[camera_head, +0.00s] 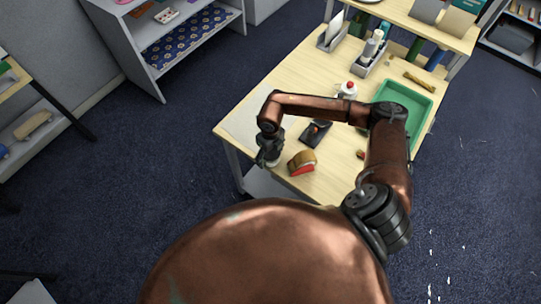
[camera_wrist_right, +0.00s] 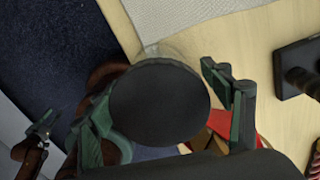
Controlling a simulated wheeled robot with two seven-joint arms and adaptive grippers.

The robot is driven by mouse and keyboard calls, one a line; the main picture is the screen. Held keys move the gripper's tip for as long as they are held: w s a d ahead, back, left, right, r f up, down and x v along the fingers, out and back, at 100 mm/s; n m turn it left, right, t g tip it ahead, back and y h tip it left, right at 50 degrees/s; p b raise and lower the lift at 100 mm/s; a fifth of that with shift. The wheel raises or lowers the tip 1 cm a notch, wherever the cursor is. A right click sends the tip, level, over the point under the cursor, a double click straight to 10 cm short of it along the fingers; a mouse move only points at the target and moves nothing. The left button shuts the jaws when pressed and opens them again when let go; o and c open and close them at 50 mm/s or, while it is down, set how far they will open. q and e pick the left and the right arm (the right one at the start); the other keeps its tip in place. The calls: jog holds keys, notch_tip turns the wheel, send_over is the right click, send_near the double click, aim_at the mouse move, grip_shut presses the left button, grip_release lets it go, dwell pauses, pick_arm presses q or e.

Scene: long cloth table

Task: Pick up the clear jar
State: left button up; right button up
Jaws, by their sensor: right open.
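The clear jar has a round black lid (camera_wrist_right: 160,100), and a pale rim of its clear wall (camera_wrist_right: 172,50) shows past the lid in the right wrist view. It stands near the table's left end. In the head view my right gripper (camera_head: 270,158) points down over that spot and hides most of the jar. In the wrist view the open fingers of my right gripper (camera_wrist_right: 165,118) are on either side of the lid, with a visible gap at the right finger. Whether the left finger touches it I cannot tell. My left gripper is not seen in the head view.
A red and tan object (camera_head: 302,163) sits close right of the gripper. A black item (camera_head: 316,133) lies behind it. A white bottle with a red top (camera_head: 347,90) and a green tray (camera_head: 408,96) are farther right. A pale cloth (camera_head: 243,122) covers the table's left end.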

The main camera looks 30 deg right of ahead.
jog(key=shift+f, duration=0.6)
jog(key=shift+c, duration=0.4)
jog(key=c, duration=1.1)
